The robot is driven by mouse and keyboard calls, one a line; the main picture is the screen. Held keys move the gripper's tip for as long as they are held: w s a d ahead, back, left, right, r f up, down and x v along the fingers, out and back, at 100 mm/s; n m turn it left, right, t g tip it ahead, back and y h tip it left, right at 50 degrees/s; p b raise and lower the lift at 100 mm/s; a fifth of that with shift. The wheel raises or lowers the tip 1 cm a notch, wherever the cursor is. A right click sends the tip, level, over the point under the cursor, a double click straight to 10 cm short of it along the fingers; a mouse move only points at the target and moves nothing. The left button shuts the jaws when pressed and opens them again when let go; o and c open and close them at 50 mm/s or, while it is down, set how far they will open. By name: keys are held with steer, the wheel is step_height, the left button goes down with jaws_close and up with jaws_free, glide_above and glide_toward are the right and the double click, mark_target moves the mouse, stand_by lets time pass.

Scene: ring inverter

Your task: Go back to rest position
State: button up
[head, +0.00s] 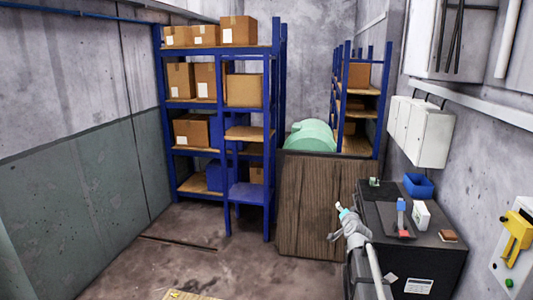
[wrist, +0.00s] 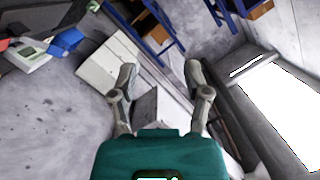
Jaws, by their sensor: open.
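My gripper (head: 337,222) is in the lower middle of the head view, raised near the left side of the dark cabinet (head: 440,262), in front of the brown board (head: 312,205). In the wrist view my gripper (wrist: 160,74) has its two grey fingers spread wide apart, with nothing held between them. The teal gripper body fills the bottom of the wrist view. My grey arm rises from the bottom of the head view.
The cabinet top holds a blue bin (head: 418,184), a white device (head: 421,214) and several small items. Blue shelving (head: 276,150) with boxes stands behind. White wall boxes (head: 420,132) and a yellow-handled panel (head: 515,245) are at right. Floor at left is mostly clear.

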steer(key=s+a+f+n+g+y, duration=0.3)
steer(key=s+a+f+n+g, duration=0.15)
steer(key=s+a+f, duration=0.35)
steer(key=s+a+f+n+g, duration=0.1)
steer(key=s+f+g, duration=0.2)
steer(key=s, duration=0.6)
steer(key=s+a+f+n+g+h+b, duration=0.1)
steer(key=s+a+f+g, duration=0.1)
steer(key=s, duration=0.7)
steer(key=s+a+f+n+g+h, duration=0.1)
steer(key=s+f+g, duration=0.3)
steer(key=s, duration=0.5)
steer(key=g, duration=0.2)
steer(key=shift+s+a+f+g, duration=0.15)
steer(key=shift+s+g, duration=0.1)
steer(key=shift+g, duration=0.1)
steer(key=shift+n, duration=0.25)
